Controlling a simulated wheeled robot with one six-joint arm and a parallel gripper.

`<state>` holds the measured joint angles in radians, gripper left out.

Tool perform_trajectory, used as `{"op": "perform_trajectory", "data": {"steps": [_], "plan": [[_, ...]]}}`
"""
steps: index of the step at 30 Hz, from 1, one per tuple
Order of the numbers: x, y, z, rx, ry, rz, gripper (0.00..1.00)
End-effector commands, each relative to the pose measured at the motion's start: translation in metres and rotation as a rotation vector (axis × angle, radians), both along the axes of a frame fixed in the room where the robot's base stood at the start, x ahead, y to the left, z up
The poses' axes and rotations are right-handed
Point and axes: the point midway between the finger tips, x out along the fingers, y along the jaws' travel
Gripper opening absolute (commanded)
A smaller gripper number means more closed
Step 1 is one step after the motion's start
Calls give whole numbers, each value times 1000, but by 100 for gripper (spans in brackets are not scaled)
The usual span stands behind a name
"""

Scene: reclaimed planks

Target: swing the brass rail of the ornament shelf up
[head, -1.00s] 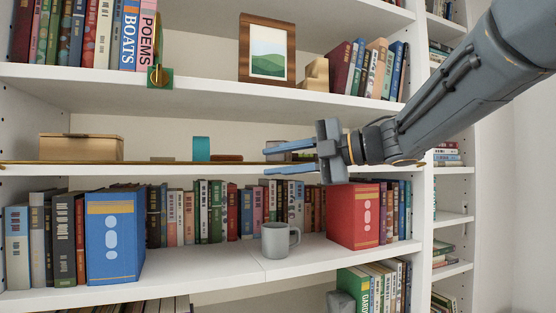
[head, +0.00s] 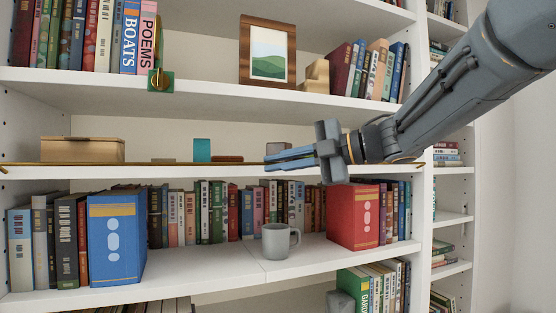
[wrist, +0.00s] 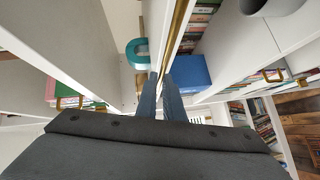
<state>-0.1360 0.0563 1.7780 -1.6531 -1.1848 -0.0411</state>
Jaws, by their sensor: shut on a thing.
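The brass rail (head: 180,163) runs low along the front edge of the ornament shelf (head: 60,173) in the head view. It also shows in the wrist view as a gold bar (wrist: 178,33) leading down to the fingers. My gripper (head: 282,161) is at the rail right of its middle, with its blue-grey fingers closed together on it. In the wrist view my gripper (wrist: 160,82) has both fingertips at the rail. The exact contact is partly hidden by the fingers. A short brass end (head: 408,162) shows at the right, beyond my gripper.
Behind the rail stand a tan box (head: 82,150), a teal object (head: 202,150) and a grey item (head: 278,147). A brass catch on a green plate (head: 160,81) hangs at the upper shelf's edge. A grey mug (head: 276,241) and books stand below.

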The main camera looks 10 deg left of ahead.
Motion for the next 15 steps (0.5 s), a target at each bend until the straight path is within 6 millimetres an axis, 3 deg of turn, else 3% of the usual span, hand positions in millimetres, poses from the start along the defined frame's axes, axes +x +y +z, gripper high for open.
{"op": "perform_trajectory", "data": {"steps": [15], "plan": [[9, 5, 17, -163, 261, 0, 0]]}}
